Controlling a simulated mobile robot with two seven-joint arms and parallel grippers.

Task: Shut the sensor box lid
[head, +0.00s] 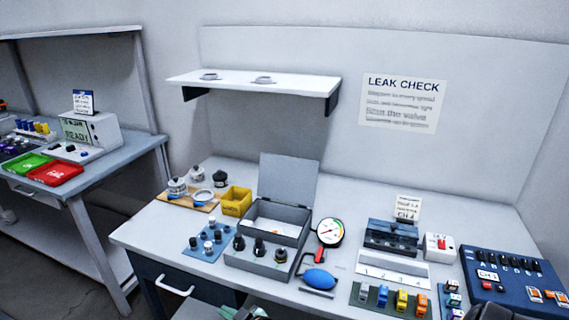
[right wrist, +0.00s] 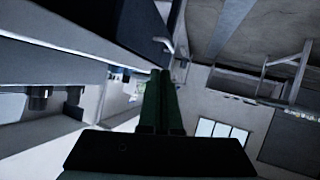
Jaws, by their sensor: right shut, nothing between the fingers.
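The grey sensor box (head: 262,229) stands on the workbench in the head view, with its lid (head: 289,179) open and standing roughly upright at the back. The box's inside looks pale, and several dark-topped sensors stand along its front part. My right gripper (head: 231,313) shows only at the bottom edge of the head view, below and in front of the bench, well apart from the box. In the right wrist view its green fingers (right wrist: 161,73) are together and empty. My left gripper is not in view.
A pressure gauge (head: 330,232) and a blue bulb (head: 319,279) are right of the box. A blue mat (head: 197,251) with small parts and a yellow bin (head: 236,201) are at its left. A shelf (head: 255,82) hangs above. A drawer handle (head: 174,288) sticks out at the bench front.

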